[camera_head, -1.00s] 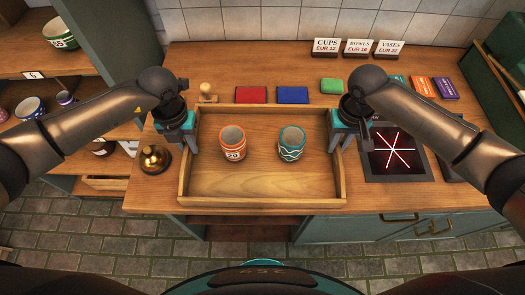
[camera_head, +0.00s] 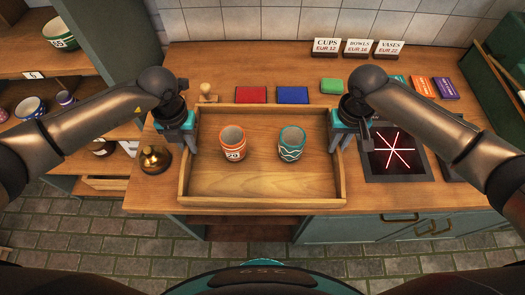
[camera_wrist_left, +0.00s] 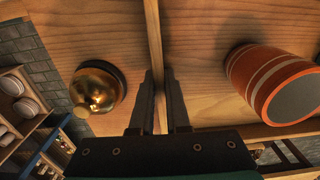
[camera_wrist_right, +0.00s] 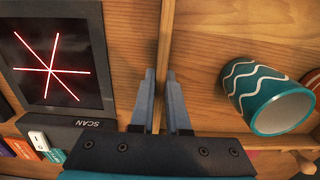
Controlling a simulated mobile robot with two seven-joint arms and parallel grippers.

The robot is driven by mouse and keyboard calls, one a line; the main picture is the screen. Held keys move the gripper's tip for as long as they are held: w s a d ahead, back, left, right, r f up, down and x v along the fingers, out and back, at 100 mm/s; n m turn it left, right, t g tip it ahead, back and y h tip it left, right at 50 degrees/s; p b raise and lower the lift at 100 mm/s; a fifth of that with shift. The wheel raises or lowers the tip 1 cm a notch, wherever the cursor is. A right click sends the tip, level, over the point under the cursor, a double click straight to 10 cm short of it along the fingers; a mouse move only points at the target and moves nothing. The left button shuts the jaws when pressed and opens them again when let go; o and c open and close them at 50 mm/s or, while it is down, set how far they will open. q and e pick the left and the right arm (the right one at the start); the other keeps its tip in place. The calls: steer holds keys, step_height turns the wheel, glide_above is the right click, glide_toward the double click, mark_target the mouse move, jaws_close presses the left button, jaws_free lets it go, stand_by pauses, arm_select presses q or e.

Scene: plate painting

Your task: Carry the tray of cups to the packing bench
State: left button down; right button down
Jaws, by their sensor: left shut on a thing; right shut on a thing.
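A wooden tray (camera_head: 262,191) sits at the front of the wooden counter, its near edge about level with the counter's front edge. An orange striped cup (camera_head: 232,146) and a teal cup with a white wavy line (camera_head: 291,146) stand upright in it, apart from each other. My left gripper (camera_wrist_left: 160,92) is shut on the tray's left wall, with one finger on each side. My right gripper (camera_wrist_right: 162,92) is shut on the tray's right wall in the same way. In the head view, the fingertips are partly hidden by the grippers' own bodies.
A brass bell (camera_head: 155,159) stands close left of the tray. A scanner with red lines (camera_head: 396,157) lies to the right. Red (camera_head: 251,95) and blue (camera_head: 292,95) pads lie behind the tray, with price signs (camera_head: 357,47) further back. Shelves (camera_head: 25,75) stand at the left.

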arm_select(q)
steer(key=shift+w+r, duration=0.1)
steer(key=shift+r, duration=0.05)
arm_select(e)
steer(key=shift+w+r, duration=0.1)
steer(key=shift+r, duration=0.05)
stand_by(0.4)
